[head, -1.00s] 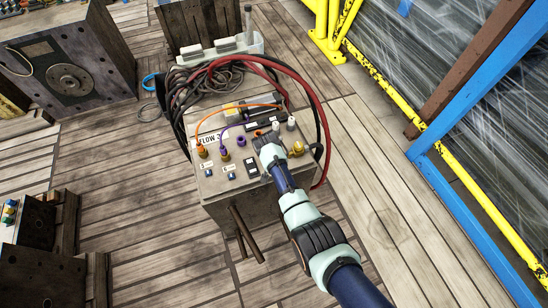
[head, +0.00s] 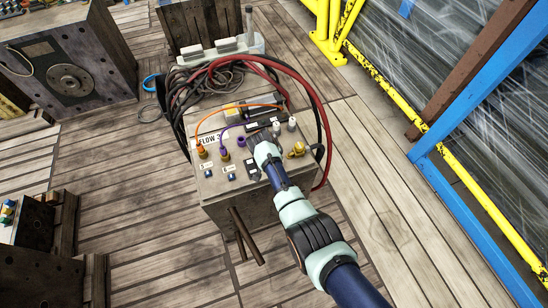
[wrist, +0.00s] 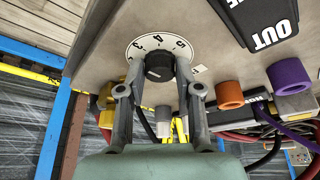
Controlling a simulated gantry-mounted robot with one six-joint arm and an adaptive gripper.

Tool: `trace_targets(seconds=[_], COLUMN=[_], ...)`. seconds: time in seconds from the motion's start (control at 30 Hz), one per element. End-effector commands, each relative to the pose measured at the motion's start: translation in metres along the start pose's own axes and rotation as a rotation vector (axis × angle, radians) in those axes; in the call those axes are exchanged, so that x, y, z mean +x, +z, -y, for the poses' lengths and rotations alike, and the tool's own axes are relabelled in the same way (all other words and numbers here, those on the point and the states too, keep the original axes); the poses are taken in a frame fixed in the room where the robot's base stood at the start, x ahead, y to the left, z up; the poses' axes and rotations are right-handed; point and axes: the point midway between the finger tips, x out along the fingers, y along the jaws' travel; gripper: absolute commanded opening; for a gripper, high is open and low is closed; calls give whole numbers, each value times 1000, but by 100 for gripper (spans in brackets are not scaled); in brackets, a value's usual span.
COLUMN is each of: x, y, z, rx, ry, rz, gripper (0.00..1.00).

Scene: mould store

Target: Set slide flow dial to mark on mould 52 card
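The dial (wrist: 157,64) shows in the wrist view as a black knob on a round white scale plate with numbers. My gripper (wrist: 159,72) has one finger on each side of the knob, with a small gap visible on both sides. In the head view my gripper (head: 261,141) is over the top of the grey box (head: 250,209) and hides the dial. A label on the box (head: 211,138) reads FLOW and is partly covered. The mould 52 card cannot be made out. The knob's exact setting is too small to read.
Purple (wrist: 287,77) and orange (wrist: 229,95) fittings and a black OUT plate (wrist: 257,22) lie right of the dial. Red hoses (head: 318,105) loop behind the box. A yellow rail (head: 380,88) and a blue post (head: 470,95) stand at right.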

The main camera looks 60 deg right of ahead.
Motion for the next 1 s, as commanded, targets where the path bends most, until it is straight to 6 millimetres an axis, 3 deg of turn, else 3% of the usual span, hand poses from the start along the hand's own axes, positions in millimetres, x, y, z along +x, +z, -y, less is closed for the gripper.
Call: trace_targets(seconds=[0.03, 0.1, 0.4, 0.53, 0.67, 0.9, 1.0], x=[0, 0, -1, -11, -35, -95, -110], y=[0, 0, 0, -1, 0, 0, 0], z=[0, 0, 0, 1, 0, 0, 1], rx=[0, 0, -1, -1, 0, 0, -1], ry=[1, 0, 0, -1, -3, -3, -2], rz=[1, 0, -1, -3, -4, -3, -2], gripper=[45, 56, 56, 56, 56, 56, 56])
